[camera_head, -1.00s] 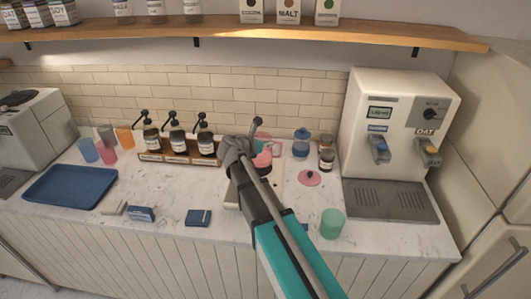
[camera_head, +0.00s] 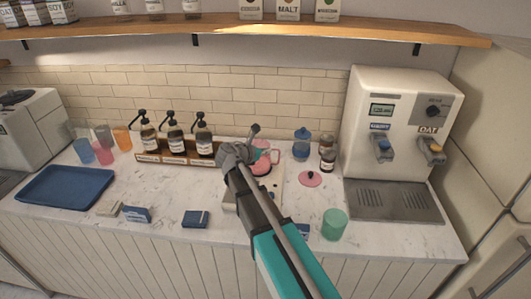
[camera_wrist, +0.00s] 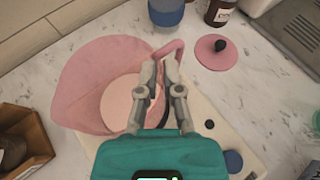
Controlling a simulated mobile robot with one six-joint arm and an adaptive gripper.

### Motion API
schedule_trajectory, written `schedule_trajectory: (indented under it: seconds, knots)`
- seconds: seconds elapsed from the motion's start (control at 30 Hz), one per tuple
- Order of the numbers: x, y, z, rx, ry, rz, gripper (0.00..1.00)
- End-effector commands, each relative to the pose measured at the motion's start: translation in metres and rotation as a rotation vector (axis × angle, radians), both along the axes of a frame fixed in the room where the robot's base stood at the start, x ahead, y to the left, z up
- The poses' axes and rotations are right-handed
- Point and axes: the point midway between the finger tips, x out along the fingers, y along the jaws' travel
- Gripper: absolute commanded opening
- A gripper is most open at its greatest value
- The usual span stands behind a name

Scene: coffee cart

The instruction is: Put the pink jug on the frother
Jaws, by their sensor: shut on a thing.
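The pink jug (camera_head: 262,167) is at the middle of the counter, partly hidden behind my gripper (camera_head: 238,157) in the head view. In the wrist view the wide pink jug (camera_wrist: 85,85) shows from above, and my gripper (camera_wrist: 163,80) is shut at its handle. The frother (camera_head: 275,186) has a cream base, with dark and blue knobs in the wrist view (camera_wrist: 210,145). The jug is over this base; I cannot tell whether it touches it. A grey upright part (camera_head: 254,131) rises behind the jug.
A pink lid (camera_head: 310,179), a blue jar (camera_head: 301,145) and dark jars (camera_head: 327,157) are right of the jug. A rack of pump bottles (camera_head: 174,151) stands left. A green cup (camera_head: 334,224) is at front right, a dispenser (camera_head: 400,130) behind it. Front-left counter has small boxes.

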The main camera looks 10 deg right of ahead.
Motion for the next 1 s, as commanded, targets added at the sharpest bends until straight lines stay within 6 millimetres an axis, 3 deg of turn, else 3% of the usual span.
schedule_trajectory:
  seconds: [0.23,0.27,0.3,0.43,1.0]
  knots:
    - [0.0001,-0.0001,-0.0025,-0.001,-0.001,0.000,0.00]
    - [0.0000,-0.0001,-0.0017,0.000,0.000,0.000,0.14]
    - [0.0000,0.0000,-0.0015,0.000,0.000,0.000,0.21]
    - [0.0000,0.0000,-0.0015,0.000,0.000,0.000,0.43]
    - [-0.0030,0.0040,0.0034,0.000,0.000,0.001,0.43]
